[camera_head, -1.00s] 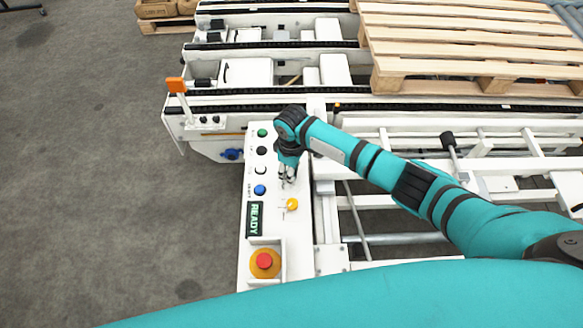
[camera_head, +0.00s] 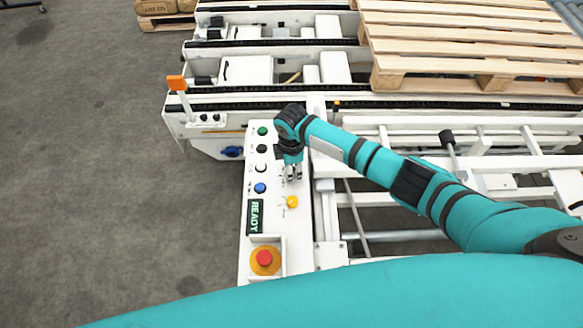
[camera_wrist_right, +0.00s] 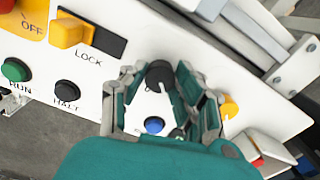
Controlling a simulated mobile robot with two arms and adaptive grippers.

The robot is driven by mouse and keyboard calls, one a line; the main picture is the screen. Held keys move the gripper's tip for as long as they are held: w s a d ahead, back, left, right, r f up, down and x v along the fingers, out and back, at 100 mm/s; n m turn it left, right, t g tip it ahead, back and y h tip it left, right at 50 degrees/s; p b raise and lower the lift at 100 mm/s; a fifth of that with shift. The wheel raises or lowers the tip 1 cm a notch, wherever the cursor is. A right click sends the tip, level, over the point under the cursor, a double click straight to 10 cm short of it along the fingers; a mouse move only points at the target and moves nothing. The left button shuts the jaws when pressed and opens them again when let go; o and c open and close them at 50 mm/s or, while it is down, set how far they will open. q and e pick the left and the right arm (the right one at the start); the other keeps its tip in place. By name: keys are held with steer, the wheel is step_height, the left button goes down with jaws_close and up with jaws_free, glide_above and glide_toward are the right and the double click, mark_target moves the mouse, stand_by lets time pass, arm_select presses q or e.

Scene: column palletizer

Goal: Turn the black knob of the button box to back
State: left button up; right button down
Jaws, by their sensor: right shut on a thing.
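The white button box (camera_head: 254,222) stands at the left end of the conveyor. My right gripper (camera_head: 292,173) is over the right side of its top face, beyond the yellow button. In the right wrist view, the black knob (camera_wrist_right: 158,75) sits between the fingers of my right gripper (camera_wrist_right: 162,85), which is shut on it. The gripper hides the knob in the head view. The direction of the knob's pointer cannot be told. My left gripper is not in view.
Green (camera_head: 262,131), black (camera_head: 262,149), white (camera_head: 261,167) and blue (camera_head: 260,188) buttons line the box's left side. A yellow button (camera_head: 292,202) and a red emergency stop (camera_head: 264,260) are nearer. A yellow LOCK switch (camera_wrist_right: 70,30) shows in the wrist view. A wooden pallet (camera_head: 480,35) lies far right.

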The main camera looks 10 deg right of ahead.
steer(key=shift+r, duration=0.1)
stand_by(0.4)
steer(key=c, duration=1)
jaws_free()
step_height(320, 180, up, 12)
steer(key=shift+a, duration=0.1)
